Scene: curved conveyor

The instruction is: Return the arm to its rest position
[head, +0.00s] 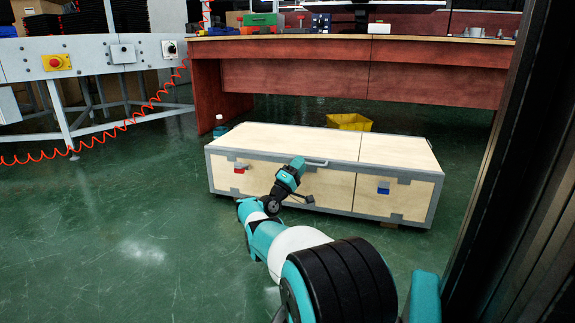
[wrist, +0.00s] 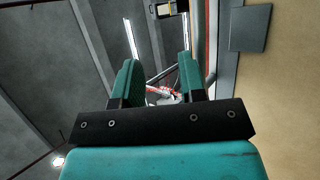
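Nothing is held there. A small blurred red and white shape shows through the gap, well behind the fingers.
A red-brown workbench (head: 290,75) stands behind the chest, with a yellow bin (head: 349,122) between them. A grey conveyor (head: 85,55) with a red coiled hose is at the left. A dark post (head: 515,180) stands close at the right. Green floor at the left is clear.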

